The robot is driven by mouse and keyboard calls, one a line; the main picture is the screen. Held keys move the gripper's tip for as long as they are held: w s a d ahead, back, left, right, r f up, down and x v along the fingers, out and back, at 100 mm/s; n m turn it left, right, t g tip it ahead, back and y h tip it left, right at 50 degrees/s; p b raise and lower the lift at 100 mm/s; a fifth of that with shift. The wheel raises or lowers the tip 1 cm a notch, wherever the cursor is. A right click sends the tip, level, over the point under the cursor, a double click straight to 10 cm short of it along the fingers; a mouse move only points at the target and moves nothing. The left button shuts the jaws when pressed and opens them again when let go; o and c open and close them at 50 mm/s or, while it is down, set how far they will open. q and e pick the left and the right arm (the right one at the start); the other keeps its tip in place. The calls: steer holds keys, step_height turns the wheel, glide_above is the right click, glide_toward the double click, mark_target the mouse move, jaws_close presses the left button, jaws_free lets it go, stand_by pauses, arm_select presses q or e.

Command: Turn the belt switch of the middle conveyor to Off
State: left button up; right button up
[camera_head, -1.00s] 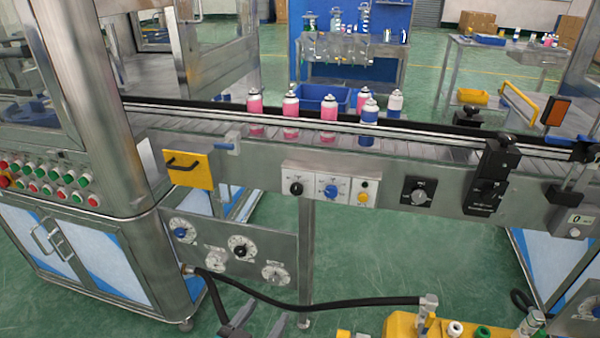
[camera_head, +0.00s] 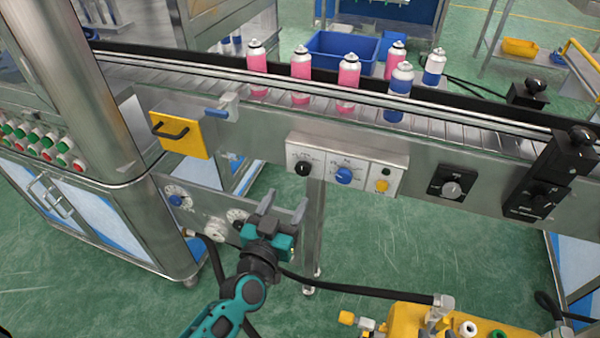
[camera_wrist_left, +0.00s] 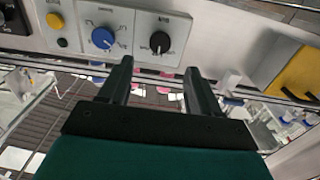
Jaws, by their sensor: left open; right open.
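The conveyor's front face carries a light control panel (camera_head: 325,150) with a black knob (camera_head: 303,168), a blue knob (camera_head: 344,175) and a yellow button (camera_head: 382,185). To its right is a black plate with a grey knob (camera_head: 452,189). The labels are too small to read, so I cannot tell which one is the belt switch. My left gripper (camera_head: 284,207) is open and empty, below the panel and apart from it. In the left wrist view its fingers (camera_wrist_left: 158,68) point toward the black knob (camera_wrist_left: 160,42), with the blue knob (camera_wrist_left: 103,38) to its left. My right gripper is not in view.
Pink and blue spray cans (camera_head: 348,85) stand on the conveyor (camera_head: 200,83). A yellow plate with a handle (camera_head: 180,136) is left of the panel. A lower dial plate (camera_head: 205,212) is behind my left arm. A black hose (camera_head: 360,296) runs to a yellow unit (camera_head: 400,318).

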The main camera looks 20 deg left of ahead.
mark_target(302, 171)
arm_select(q)
steer(key=w, duration=0.9)
steer(key=shift+d+b, duration=0.15)
steer(key=shift+b, duration=0.25)
steer(key=c, duration=1)
